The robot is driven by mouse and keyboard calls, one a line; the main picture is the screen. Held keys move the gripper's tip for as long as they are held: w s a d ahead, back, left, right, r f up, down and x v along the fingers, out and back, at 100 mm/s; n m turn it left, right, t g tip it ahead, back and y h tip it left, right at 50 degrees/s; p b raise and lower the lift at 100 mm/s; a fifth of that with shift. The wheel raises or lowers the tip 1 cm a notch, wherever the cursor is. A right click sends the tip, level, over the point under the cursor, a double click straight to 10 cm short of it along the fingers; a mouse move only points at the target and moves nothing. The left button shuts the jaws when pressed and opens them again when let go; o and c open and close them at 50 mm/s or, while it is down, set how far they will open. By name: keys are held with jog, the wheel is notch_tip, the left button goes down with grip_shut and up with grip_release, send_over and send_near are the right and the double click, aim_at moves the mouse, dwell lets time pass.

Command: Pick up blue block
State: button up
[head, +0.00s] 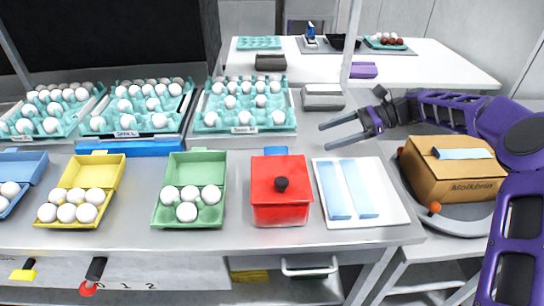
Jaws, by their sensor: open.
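A small bright blue piece (276,150) shows behind the red box (281,200) on the grey worktable; most of it is hidden, so I cannot tell if it is a block. Two long light blue flat pieces (334,190) lie side by side on a white board (398,208) to the right of the red box. My gripper (322,137) is open and empty. It points left, above the back part of the table, to the right of the bright blue piece and behind the white board.
Green (189,222), yellow (105,178) and blue (27,165) egg cartons with white eggs stand left of the red box. Teal trays (281,125) of eggs stand behind. A cardboard box (450,187) sits right, near my arm. A pale post (348,60) rises behind my gripper.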

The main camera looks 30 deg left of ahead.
jog(key=b, duration=0.1)
send_near(280, 150)
jog(key=x, duration=0.5)
jog(key=shift+s+f, duration=0.15)
jog(key=shift+f, duration=0.25)
jog(key=shift+r+b+x, duration=0.1)
jog(key=shift+b+x, duration=0.2)
jog(key=shift+x, duration=1.15)
jog(key=shift+r+b+x, duration=0.15)
jog(key=shift+b+x, duration=0.1)
jog(key=shift+x, duration=1.2)
jog(key=shift+a, duration=0.2)
grip_shut()
